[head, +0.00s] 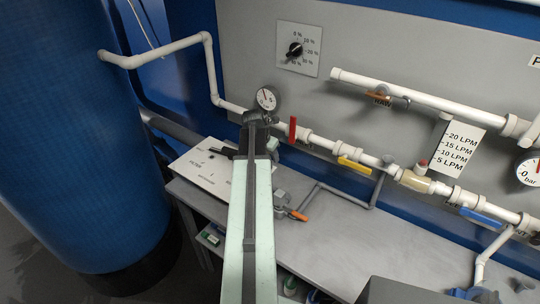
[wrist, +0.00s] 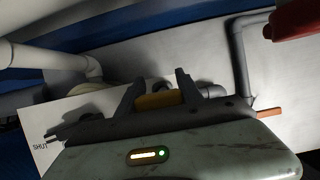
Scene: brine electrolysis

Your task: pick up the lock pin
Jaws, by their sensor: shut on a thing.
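My gripper (wrist: 160,84) shows in the wrist view with its two dark fingers on either side of a yellow-orange piece (wrist: 160,101). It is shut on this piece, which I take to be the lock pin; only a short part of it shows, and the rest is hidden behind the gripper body. The piece is close to a white labelled plate (wrist: 45,125); I cannot tell whether it touches it. The same plate (head: 195,166) lies on the grey bench there, left of my arm.
A blue tank (head: 60,130) stands at the left. White pipework with a red handle (head: 292,130), a yellow handle (head: 354,165) and a gauge (head: 266,99) runs along the back panel. An orange handle (head: 299,215) sits just right of my arm. The bench (head: 340,240) is mostly clear farther right.

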